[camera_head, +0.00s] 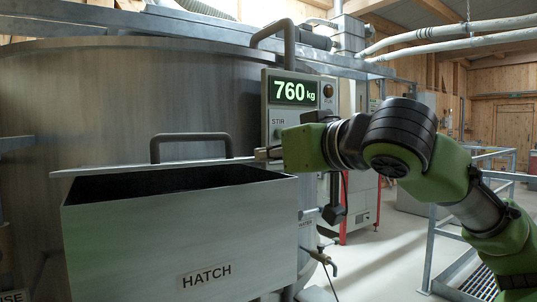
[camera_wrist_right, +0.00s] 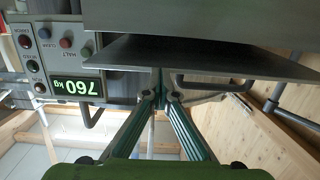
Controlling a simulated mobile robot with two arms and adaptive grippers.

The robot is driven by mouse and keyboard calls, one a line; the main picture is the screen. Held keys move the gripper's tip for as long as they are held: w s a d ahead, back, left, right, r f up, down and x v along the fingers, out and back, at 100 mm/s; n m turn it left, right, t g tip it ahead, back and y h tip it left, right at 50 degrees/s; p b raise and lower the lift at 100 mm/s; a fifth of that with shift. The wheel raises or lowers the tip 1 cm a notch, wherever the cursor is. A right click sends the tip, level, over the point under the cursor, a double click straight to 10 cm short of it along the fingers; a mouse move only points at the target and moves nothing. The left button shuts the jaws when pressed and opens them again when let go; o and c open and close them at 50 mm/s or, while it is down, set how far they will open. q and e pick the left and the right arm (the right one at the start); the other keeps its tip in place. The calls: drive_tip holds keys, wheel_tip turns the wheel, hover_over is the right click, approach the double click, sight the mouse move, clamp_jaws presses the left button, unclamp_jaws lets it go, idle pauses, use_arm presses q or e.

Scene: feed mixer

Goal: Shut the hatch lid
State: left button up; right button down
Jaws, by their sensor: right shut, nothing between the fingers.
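The hatch (camera_head: 180,238) is a grey metal box on the mixer's side, marked HATCH, with a dark open top. Its lid (camera_head: 140,168) shows as a thin, nearly edge-on plate at the back of the opening, with a black loop handle (camera_head: 203,136) rising above it. The lid stands open. In the right wrist view, which is upside down, the lid (camera_wrist_right: 190,58) is a wide grey plate with the handle (camera_wrist_right: 225,84) beyond it. My right gripper (camera_head: 263,154) is shut and empty at the lid's right end; its fingertips (camera_wrist_right: 160,92) look close to the plate; contact is unclear. My left gripper is out of view.
A control panel (camera_head: 296,105) reading 760 kg, with buttons, stands just behind my right gripper. A curved dark handle or pipe (camera_head: 273,30) rises above it. A grey railing (camera_head: 435,235) stands at right, with open floor (camera_head: 378,258) between it and the mixer.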

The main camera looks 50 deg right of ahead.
drive_tip(key=v, duration=1.2)
